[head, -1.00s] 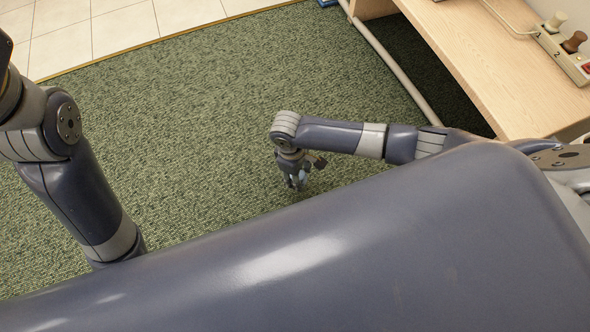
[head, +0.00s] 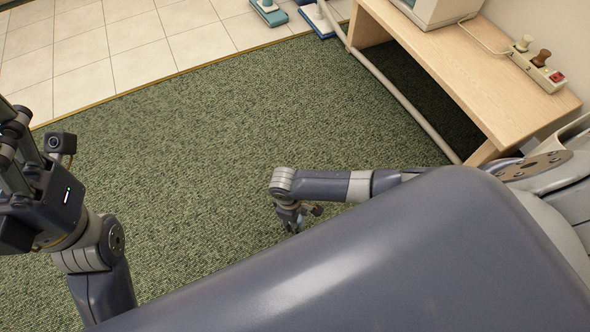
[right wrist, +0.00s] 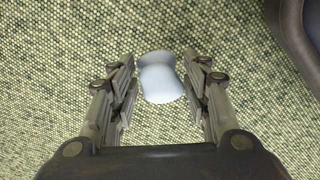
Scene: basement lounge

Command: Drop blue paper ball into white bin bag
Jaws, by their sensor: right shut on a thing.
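The blue paper ball (right wrist: 160,79) shows in the right wrist view as a pale blue, waisted lump between the fingers of my right gripper (right wrist: 160,66), which is shut on it. In the head view my right gripper (head: 294,220) hangs low over the green carpet, and the ball is mostly hidden there. My left gripper (head: 14,150) is at the left edge of the head view, raised and partly cut off; its finger opening is unclear. No white bin bag is in view.
A wooden desk (head: 470,75) stands at the right with a switch box (head: 538,65) on it. Blue-based items (head: 318,20) lie at the top by the tiles (head: 140,50). The green carpet (head: 220,120) is clear in the middle.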

